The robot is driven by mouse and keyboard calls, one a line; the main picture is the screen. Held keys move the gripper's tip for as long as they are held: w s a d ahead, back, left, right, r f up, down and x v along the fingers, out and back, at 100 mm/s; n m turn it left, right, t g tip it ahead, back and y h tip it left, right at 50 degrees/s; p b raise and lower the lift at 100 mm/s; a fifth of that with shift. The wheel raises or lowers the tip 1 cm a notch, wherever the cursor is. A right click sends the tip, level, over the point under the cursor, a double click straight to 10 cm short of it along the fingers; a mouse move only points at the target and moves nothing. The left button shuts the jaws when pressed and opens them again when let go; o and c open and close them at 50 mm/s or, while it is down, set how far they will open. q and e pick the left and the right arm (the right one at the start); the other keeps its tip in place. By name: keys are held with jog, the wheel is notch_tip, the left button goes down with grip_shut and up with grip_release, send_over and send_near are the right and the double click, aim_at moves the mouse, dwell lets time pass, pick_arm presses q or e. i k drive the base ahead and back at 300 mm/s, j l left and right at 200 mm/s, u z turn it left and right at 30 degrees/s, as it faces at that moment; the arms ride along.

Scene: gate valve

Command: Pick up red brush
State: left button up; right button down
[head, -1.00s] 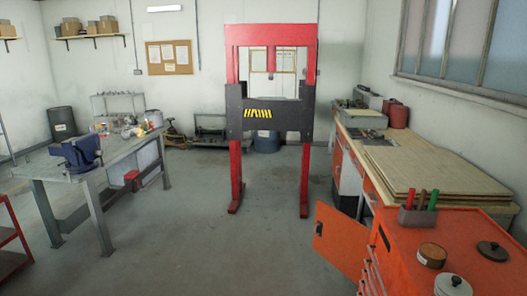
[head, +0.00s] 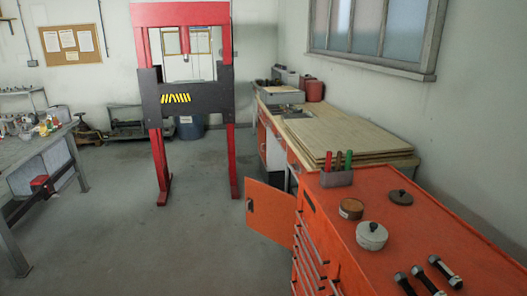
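A red-handled item (head: 328,160), likely the red brush, stands upright in a small grey holder (head: 337,178) on the orange tool cabinet (head: 330,215). A brown one and a green one stand beside it in the same holder. Their lower ends are hidden inside the holder. Neither of my grippers shows in the head view.
On the cabinet top are a round brown tin (head: 351,208), a pale lidded pot (head: 371,236), a dark lid (head: 400,197) and several bolts (head: 445,272). An orange door (head: 270,211) stands open at the left. A red press (head: 185,95) stands behind. Floor (head: 150,240) left of the cabinet is clear.

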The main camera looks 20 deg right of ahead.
aim_at(328, 154)
jog(key=z, duration=1.3)
